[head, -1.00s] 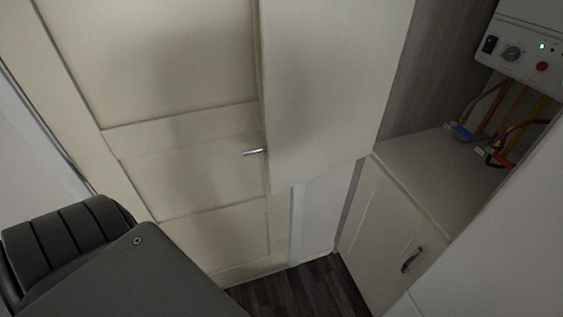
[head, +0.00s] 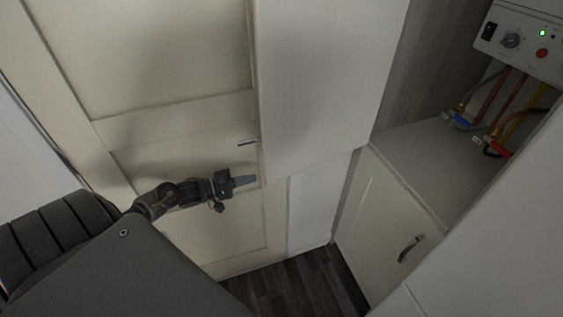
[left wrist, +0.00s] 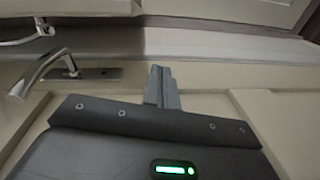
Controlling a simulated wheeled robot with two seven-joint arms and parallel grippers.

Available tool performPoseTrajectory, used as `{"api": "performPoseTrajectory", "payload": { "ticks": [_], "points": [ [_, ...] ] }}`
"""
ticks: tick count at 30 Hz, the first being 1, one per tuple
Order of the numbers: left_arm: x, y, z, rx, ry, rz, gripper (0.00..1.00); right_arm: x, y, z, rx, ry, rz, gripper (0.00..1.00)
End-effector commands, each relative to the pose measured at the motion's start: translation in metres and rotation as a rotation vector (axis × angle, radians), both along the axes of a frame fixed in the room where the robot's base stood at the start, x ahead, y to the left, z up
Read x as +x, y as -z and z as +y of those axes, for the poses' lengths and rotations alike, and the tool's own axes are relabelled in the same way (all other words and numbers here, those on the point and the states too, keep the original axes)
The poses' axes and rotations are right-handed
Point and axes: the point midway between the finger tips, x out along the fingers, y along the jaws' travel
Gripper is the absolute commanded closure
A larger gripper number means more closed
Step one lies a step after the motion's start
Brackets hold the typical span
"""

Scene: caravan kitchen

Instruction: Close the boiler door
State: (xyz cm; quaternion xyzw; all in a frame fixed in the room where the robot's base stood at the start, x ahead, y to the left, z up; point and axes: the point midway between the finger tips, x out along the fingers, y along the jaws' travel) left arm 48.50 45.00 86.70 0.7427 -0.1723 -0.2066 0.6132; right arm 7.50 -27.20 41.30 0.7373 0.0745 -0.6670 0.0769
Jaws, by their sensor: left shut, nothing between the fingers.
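The boiler (head: 522,38) hangs in an open compartment at the upper right, with a green light, a knob and a red button. The boiler door appears to be the pale panel (head: 325,80) left of the compartment. It stands open, its top beyond the frame. My left gripper (head: 247,180) is shut and empty, close to the panel's lower left corner and below a silver lever handle (head: 248,142). In the left wrist view its fingers (left wrist: 161,87) are together, with a lever handle (left wrist: 50,75) to their left. My right gripper is not in view.
A cream panelled door (head: 185,160) fills the left behind my arm. A low cupboard (head: 385,225) with a dark handle stands below the boiler. Pipes (head: 510,105) run down to its top. A white wall (head: 490,240) borders the lower right. Dark floor (head: 300,285) shows between.

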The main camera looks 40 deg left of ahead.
Motion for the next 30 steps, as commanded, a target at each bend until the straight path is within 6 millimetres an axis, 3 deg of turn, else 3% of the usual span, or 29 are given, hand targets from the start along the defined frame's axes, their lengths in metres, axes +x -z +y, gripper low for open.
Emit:
{"api": "performPoseTrajectory", "payload": {
  "ticks": [1, 3, 7, 14, 30],
  "points": [
    [0.002, -0.024, -0.005, -0.053, 0.046, -0.006, 1.0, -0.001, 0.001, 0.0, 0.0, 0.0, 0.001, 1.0],
    [0.003, -0.047, -0.011, -0.118, 0.095, 0.001, 1.0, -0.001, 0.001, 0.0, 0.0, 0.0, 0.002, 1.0],
    [0.002, -0.068, -0.017, -0.179, 0.144, 0.013, 1.0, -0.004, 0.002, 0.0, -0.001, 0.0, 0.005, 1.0],
    [0.006, -0.072, -0.022, -0.192, 0.15, 0.016, 1.0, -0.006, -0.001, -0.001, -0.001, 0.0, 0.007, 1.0],
    [0.07, -0.072, -0.074, -0.191, 0.147, 0.015, 1.0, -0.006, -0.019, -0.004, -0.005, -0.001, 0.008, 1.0]
  ]
}}
